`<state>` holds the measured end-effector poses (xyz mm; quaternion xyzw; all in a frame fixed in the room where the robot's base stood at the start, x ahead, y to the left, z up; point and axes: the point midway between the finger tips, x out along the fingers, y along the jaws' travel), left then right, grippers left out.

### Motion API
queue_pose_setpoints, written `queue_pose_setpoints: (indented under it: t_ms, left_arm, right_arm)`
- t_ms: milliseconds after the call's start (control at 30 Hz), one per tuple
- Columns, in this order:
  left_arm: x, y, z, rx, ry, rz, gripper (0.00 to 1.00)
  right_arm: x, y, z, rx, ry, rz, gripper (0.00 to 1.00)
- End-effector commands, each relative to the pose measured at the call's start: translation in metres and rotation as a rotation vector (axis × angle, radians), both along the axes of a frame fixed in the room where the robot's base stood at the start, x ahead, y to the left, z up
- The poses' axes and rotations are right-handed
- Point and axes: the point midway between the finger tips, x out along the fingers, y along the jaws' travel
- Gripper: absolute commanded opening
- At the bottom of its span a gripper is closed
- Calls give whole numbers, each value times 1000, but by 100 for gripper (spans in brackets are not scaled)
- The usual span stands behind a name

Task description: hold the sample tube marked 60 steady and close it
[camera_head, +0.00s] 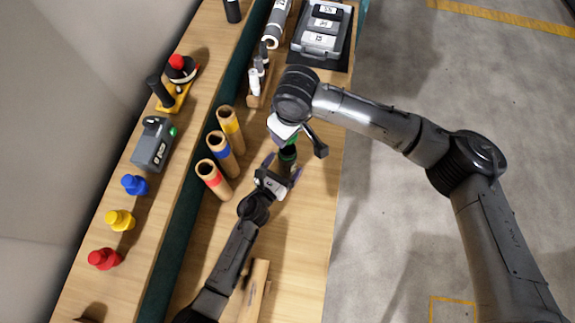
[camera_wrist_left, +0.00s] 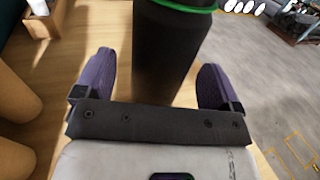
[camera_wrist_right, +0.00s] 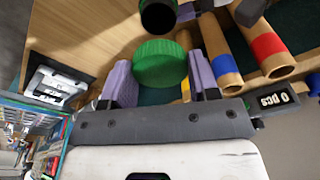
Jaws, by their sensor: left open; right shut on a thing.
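The sample tube (camera_head: 287,157) is dark with a green band near its top and stands upright on the table; its number cannot be read. In the left wrist view the tube (camera_wrist_left: 172,55) is between or just beyond the purple fingers of my left gripper (camera_wrist_left: 155,80), which is open with gaps at both sides. My right gripper (camera_wrist_right: 160,78) is shut on a green ribbed cap (camera_wrist_right: 160,62). In the right wrist view the tube's open dark mouth (camera_wrist_right: 158,15) lies beyond the cap, apart from it. In the head view my right gripper hides most of the cap.
Cardboard rolls with yellow (camera_head: 231,128), blue (camera_head: 225,155) and red (camera_head: 213,178) bands stand left of the tube. A grey device (camera_head: 153,145) and coloured bottles (camera_head: 120,220) are on the left ledge. A grey case (camera_head: 320,35) lies at the far end. The table's right edge is close.

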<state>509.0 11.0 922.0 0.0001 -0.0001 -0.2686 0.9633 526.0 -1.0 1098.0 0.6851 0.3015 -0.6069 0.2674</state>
Motion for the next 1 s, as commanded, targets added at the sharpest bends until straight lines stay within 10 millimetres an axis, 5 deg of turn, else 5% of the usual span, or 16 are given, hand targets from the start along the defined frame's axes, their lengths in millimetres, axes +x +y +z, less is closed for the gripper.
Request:
queue_pose_setpoints:
  t_ms: [667,1000]
  left_arm:
    - [19,-11,0,0,0,0,88]
    - [18,-11,0,0,0,0,55]
  right_arm:
    - [0,0,0,0,0,0,33]
    - [0,0,0,0,0,0,33]
